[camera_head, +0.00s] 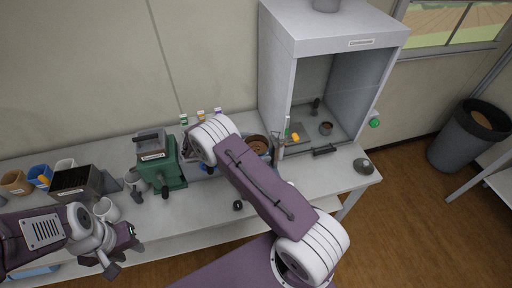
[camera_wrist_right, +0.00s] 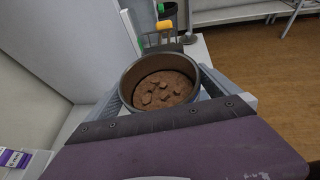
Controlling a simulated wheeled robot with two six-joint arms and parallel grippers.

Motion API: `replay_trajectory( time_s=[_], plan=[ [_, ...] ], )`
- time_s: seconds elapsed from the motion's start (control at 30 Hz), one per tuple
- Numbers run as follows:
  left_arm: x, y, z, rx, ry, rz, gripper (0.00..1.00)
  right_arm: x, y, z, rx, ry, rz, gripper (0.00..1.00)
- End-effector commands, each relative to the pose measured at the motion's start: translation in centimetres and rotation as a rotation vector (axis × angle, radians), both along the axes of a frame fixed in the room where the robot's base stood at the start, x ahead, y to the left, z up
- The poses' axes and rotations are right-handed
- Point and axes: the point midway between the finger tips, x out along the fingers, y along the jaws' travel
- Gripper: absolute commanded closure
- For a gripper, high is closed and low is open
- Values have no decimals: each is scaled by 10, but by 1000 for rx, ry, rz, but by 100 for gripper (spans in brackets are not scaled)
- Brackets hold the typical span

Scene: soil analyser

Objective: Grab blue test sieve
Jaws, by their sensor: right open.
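A round, dark-rimmed pan-like vessel (camera_wrist_right: 160,82) with brown soil lumps in it fills the middle of the right wrist view. In the head view it shows partly behind my right arm (camera_head: 258,143). I cannot tell its wall colour well. My right gripper (camera_wrist_right: 165,88) is open, with a grey-blue finger on either side of the vessel; contact is unclear. In the head view my right forearm hides that gripper. A small blue patch (camera_head: 207,168) shows beside the arm, mostly hidden. My left gripper (camera_head: 125,257) is open and empty at the table's front left.
A green machine (camera_head: 164,165) stands left of my right arm. A grey cabinet (camera_head: 280,75) stands at the back right. Several cups and a dark box (camera_head: 75,184) sit at the left. Small bottles (camera_head: 201,117) line the wall. A bin (camera_head: 468,135) stands on the floor.

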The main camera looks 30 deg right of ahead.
Motion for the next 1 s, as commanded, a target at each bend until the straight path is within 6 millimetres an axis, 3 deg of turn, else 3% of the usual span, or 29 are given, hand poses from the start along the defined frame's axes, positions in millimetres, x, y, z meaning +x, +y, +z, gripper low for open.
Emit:
replay_trajectory(
  time_s=[0.1,0.37,0.67,0.77,1.0],
  plan=[
    [0,0,-1,0,0,0,64,0,0,-1,0,0,0,0],
    [0,0,-1,0,0,0,64,0,0,0,0,0,0,72],
    [0,0,-3,0,0,0,64,0,0,4,-1,-2,-1,74],
    [0,0,-8,0,0,0,64,1,1,17,0,-5,0,74],
    [0,0,-23,0,0,0,64,1,1,67,1,-6,0,74]
  ],
)
